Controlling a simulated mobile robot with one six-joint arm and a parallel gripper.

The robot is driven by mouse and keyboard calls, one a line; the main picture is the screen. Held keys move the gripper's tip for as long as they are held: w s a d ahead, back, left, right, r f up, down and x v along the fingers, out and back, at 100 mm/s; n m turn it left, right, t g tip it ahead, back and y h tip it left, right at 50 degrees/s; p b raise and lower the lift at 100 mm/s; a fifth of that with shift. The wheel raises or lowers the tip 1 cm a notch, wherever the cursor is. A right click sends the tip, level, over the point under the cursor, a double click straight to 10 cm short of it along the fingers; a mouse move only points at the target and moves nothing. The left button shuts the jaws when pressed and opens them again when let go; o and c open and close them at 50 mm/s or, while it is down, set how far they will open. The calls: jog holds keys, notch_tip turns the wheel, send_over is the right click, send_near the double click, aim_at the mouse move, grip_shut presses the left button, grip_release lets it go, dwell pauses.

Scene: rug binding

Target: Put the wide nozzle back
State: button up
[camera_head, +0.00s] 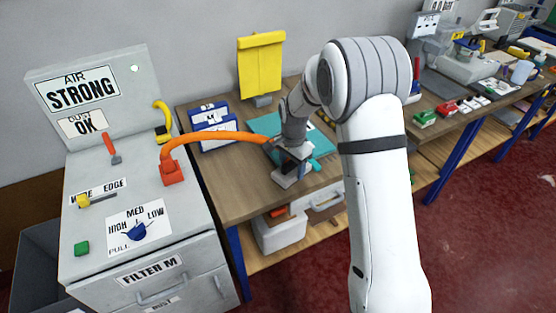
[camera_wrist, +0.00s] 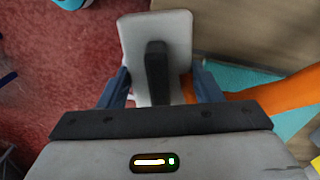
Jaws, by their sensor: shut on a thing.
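My gripper (camera_head: 291,167) is shut on a pale grey flat piece with a dark raised bar, which looks like the wide nozzle (camera_head: 288,182). In the wrist view the nozzle (camera_wrist: 133,40) lies between the two fingers (camera_wrist: 160,84), with its broad end reaching past them. In the head view it is low over the table near the front edge; whether it touches the table I cannot tell. An orange hose (camera_head: 220,137) arcs from a red fitting (camera_head: 172,172) on the grey cabinet to my gripper. Its far end is hidden behind the wrist.
The grey cabinet (camera_head: 137,193) with knobs and labels stands at the left. A teal mat (camera_head: 263,124) lies on the wooden table (camera_head: 222,186). Blue-framed cards (camera_head: 217,132) and a yellow board (camera_head: 261,66) stand behind. A grey bin (camera_head: 279,233) sits below. Red floor is open at right.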

jog(key=s+d+f+n, duration=0.3)
jog(key=d+f+n, duration=0.1)
jog(key=d, duration=0.3)
jog(key=s+d+f+n+b, duration=0.1)
jog(key=s+d+f+n, duration=0.2)
jog(key=d, duration=0.4)
jog(key=shift+s+d+f+n, duration=0.35)
jog(key=shift+s+n, duration=0.35)
jog(key=shift+n, duration=0.1)
